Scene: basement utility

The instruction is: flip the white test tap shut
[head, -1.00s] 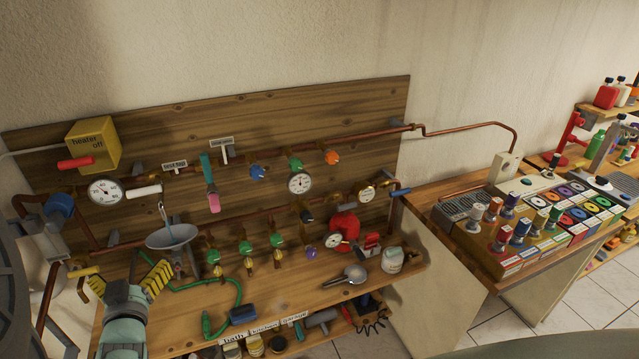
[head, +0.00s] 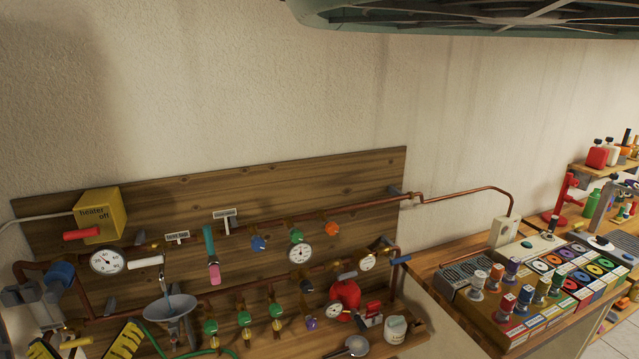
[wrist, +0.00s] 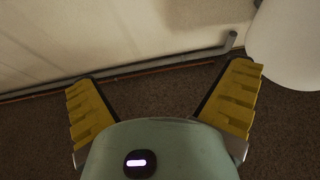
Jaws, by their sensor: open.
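The white test tap (head: 146,261) is a short white handle on the upper copper pipe, beside the round gauge at the board's left. It lies roughly level. The small test tap label (head: 177,237) is above and right of it. My gripper (head: 98,345) is open at the bottom left of the head view, below and left of the tap and apart from it; its lower part is cut off. In the wrist view my gripper (wrist: 163,85) has its yellow fingers spread with nothing between them. The tap does not show clearly in the wrist view.
A grey funnel (head: 170,307) stands just below and right of the tap. A pink-and-teal lever (head: 213,268) is to its right, a gauge (head: 108,261) to its left, and a yellow heater box (head: 97,214) with a red handle above left.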

